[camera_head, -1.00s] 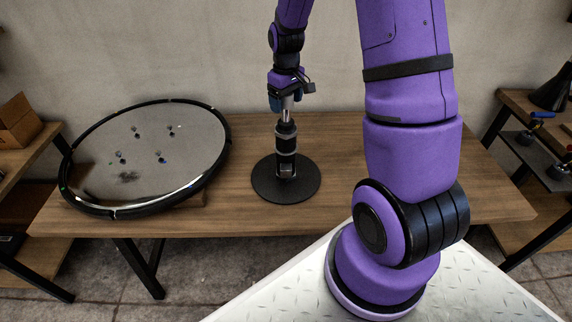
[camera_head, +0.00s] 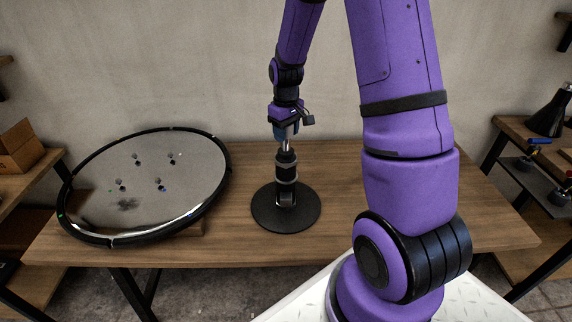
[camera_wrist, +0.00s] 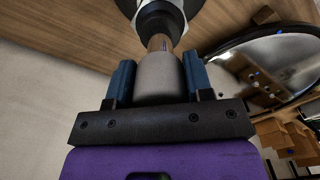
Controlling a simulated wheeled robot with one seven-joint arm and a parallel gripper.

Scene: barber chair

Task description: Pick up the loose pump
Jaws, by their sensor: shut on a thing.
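The pump (camera_head: 287,170) stands upright on the table, with a dark banded body and a bright metal rod rising from its top. At its foot is a flat round black base (camera_head: 268,212). My gripper (camera_head: 286,134) is directly above the body, shut on the pump's upper end. In the wrist view, the blue fingers of my gripper (camera_wrist: 158,80) lie on either side of a grey cylindrical end of the pump (camera_wrist: 158,70). The pump's wider part and dark base lie beyond it. I cannot see any gap under the base.
A large round black-rimmed mirror-like disc (camera_head: 150,185) lies tilted at the left of the wooden table (camera_head: 365,240). Cardboard boxes (camera_head: 20,148) are on the left shelf. A black cone (camera_head: 549,112) stands on the right shelf. Bare table lies around the base.

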